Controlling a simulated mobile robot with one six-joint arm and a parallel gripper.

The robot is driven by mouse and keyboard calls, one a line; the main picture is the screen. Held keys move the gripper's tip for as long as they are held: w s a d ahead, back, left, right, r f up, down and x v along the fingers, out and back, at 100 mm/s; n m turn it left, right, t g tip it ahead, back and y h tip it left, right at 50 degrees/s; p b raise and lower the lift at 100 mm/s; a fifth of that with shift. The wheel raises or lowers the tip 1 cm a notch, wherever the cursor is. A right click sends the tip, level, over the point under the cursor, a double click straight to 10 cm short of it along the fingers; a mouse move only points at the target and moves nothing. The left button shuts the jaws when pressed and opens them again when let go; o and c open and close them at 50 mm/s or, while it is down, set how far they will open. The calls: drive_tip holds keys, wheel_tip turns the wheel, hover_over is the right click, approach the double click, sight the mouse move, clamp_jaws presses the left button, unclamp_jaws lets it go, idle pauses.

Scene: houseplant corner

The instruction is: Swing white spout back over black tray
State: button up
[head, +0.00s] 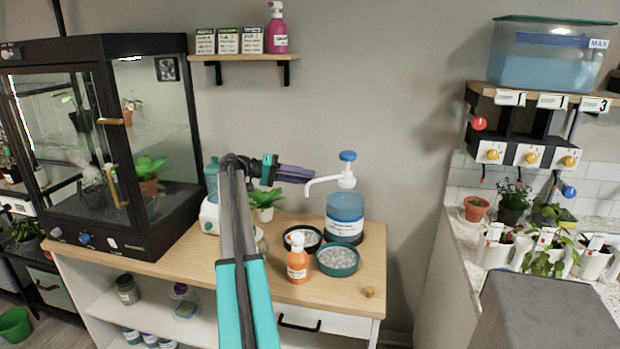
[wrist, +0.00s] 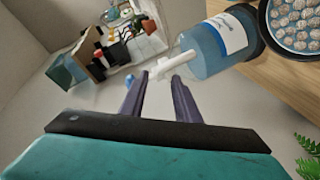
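The white spout (head: 322,184) sits on a pump bottle (head: 345,212) of blue liquid with a blue knob (head: 348,156). It points left in the head view, high above the bench. The black tray (head: 286,240), filled with pale pebbles, stands front-left of the bottle. I cannot tell whether the spout tip is over it. My gripper (head: 312,175) is just left of the spout. In the wrist view my gripper (wrist: 157,80) has its two dark fingers apart, with the white spout (wrist: 164,68) across the gap at the fingertips. Contact is unclear.
A green tray (head: 338,274) of pebbles and an orange bottle (head: 298,264) stand close in front. A leafy plant (head: 264,199) is below my gripper. A glass cabinet (head: 150,217) fills the left. The bench's right front is mostly clear.

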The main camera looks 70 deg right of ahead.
drive_tip(key=shift+w+a+r, duration=0.1)
drive_tip(key=shift+w, duration=0.15)
